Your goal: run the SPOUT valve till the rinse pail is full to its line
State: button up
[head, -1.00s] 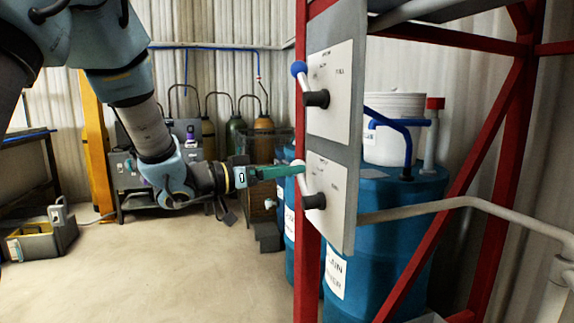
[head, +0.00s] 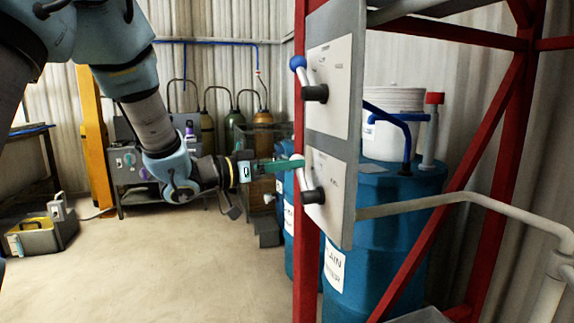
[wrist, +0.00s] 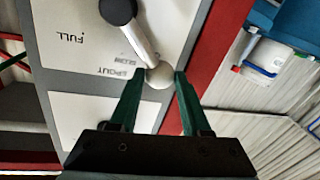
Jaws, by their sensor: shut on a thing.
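The SPOUT valve is the lower one on the grey panel; its lever (head: 302,178) ends in a white ball knob and leans up and left from a dark pivot (head: 313,196). My gripper (head: 296,163) comes from the left and is shut on that knob. In the wrist view the white knob (wrist: 159,76) sits between the green fingertips, beside the SPOUT lettering (wrist: 118,72). SLOW and FULL marks show on the plate there. I cannot make out the rinse pail, its line or its water level in either view.
An upper valve with a blue knob (head: 298,62) sits above on the panel. A red frame post (head: 307,250) stands beside the panel. Behind are blue drums (head: 370,250), a white bucket (head: 385,140) and a pale pipe (head: 450,203).

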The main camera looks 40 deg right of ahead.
grip_shut()
dwell(0.6)
jog(key=shift+b, duration=0.3)
jog(key=shift+s+a+r+m+g+h+b, duration=0.25)
jog(key=shift+s+m+b, duration=0.45)
jog(key=shift+m+b, duration=0.75)
jog(key=shift+s+a+r+m+h+b, duration=0.1)
jog(key=shift+s+a+r+m+b, duration=0.5)
jog(key=shift+b, duration=1.3)
jog(key=shift+s+d+r+m+g+h+b, duration=0.15)
jog(key=shift+s+m+b, duration=0.6)
jog(key=shift+m+b, duration=0.9)
jog(key=shift+a, duration=0.1)
jog(key=o, duration=1.1)
grip_release()
